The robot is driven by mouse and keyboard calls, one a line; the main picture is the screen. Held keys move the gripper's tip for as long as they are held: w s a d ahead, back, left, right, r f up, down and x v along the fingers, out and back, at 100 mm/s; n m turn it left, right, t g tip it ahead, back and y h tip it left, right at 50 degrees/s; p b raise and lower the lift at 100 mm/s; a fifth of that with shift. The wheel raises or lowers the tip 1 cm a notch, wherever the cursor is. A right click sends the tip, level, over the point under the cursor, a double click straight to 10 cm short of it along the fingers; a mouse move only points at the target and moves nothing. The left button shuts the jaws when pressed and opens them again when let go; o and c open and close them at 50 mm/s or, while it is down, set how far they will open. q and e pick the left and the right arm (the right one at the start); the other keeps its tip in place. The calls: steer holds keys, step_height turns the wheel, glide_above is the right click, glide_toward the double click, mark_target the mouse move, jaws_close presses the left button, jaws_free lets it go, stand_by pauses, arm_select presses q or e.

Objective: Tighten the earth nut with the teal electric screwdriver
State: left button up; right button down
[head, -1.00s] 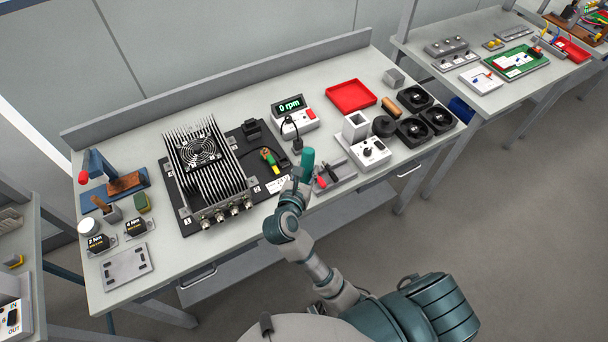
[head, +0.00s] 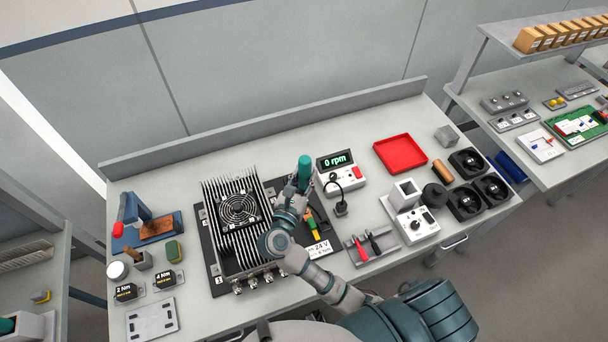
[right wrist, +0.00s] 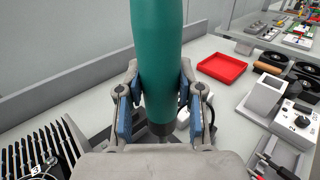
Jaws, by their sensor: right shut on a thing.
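The teal electric screwdriver (head: 304,168) stands roughly upright in my right gripper (head: 298,190), which is shut on it. It also fills the upper middle of the right wrist view (right wrist: 157,50), between the blue-padded fingers (right wrist: 160,122). In the head view the gripper is over the black plate (head: 272,183), just right of the finned unit with a fan (head: 236,209). A green-and-yellow cable (head: 312,226) lies beside my right arm. The earth nut and the screwdriver's tip cannot be made out; gripper and arm cover that area. My left gripper is not in view.
The rpm box (head: 341,174) with its black cable stands just right of the gripper. A grey tool holder (head: 368,247) with red and black-handled tools is at the front. A red tray (head: 399,153) and black fans lie farther right.

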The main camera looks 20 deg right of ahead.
mark_target(304, 191)
steer(key=shift+w+d+f+b, duration=0.2)
steer(key=shift+d+f+b, duration=0.1)
steer(key=shift+b, duration=0.1)
steer(key=shift+d+f+b, duration=0.1)
steer(key=shift+f+b, duration=0.45)
steer(key=shift+f, duration=0.15)
steer(key=shift+s+f+b, duration=0.1)
steer(key=shift+f+b, duration=0.7)
steer(key=shift+f, duration=0.05)
steer(key=shift+a+f+b, duration=0.3)
steer(key=shift+f+b, duration=0.5)
steer(key=shift+f, duration=0.05)
steer(key=shift+d, duration=0.2)
steer(key=shift+a, duration=0.15)
